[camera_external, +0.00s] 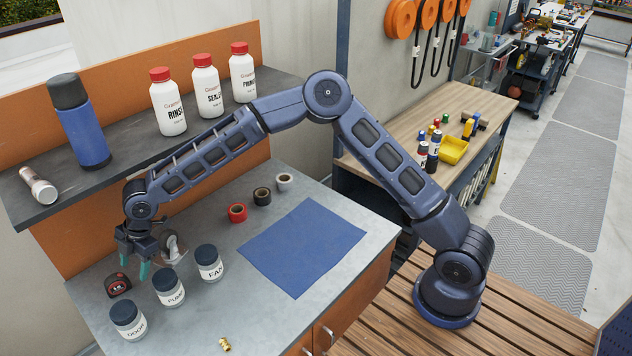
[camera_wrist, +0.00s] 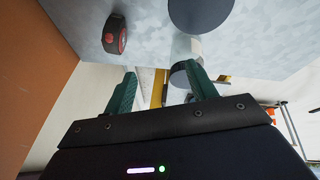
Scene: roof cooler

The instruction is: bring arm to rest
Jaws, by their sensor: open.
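My arm reaches left across the grey bench from its base on the wooden slats. My gripper (camera_external: 138,270) hangs over the left part of the bench, with its teal fingers pointing down. The tape measure (camera_wrist: 115,34) shows at the upper left there, apart from the fingers.
Jars DOOR (camera_external: 128,320) and FAN (camera_external: 209,264) flank FUM. Tape rolls (camera_external: 237,212) and a blue mat (camera_external: 302,246) lie rightward. The shelf (camera_external: 110,172) above holds a blue flask (camera_external: 80,125), white bottles (camera_external: 168,103) and a flashlight (camera_external: 39,186).

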